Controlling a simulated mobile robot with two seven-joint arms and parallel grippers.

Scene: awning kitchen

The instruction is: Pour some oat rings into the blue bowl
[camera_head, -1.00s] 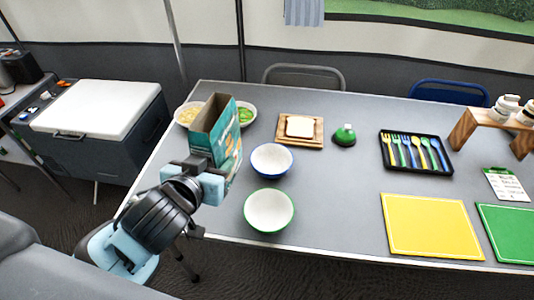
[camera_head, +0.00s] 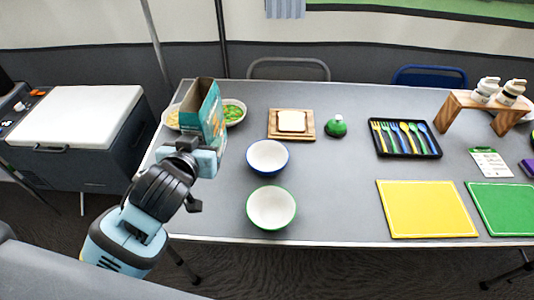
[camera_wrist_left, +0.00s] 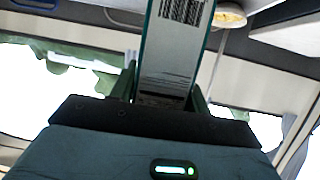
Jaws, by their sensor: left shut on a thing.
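My left gripper (camera_head: 204,155) is shut on a teal cereal box (camera_head: 212,118) with an open brown top. The box is held nearly upright at the table's left end. In the left wrist view the box's narrow side with a barcode (camera_wrist_left: 178,50) stands between the fingers (camera_wrist_left: 165,95). The blue bowl (camera_head: 268,156), white inside with a blue rim, is on the table to the right of the box and looks empty. Whether the box's base touches the table is hidden. My right gripper is not in view.
A green-rimmed bowl (camera_head: 271,208) stands in front of the blue bowl. Two filled bowls (camera_head: 234,112) (camera_head: 171,117) are behind the box. A bread board (camera_head: 291,136), a green-topped item (camera_head: 336,126), a cutlery tray (camera_head: 404,139) and a yellow board (camera_head: 427,209) are to the right.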

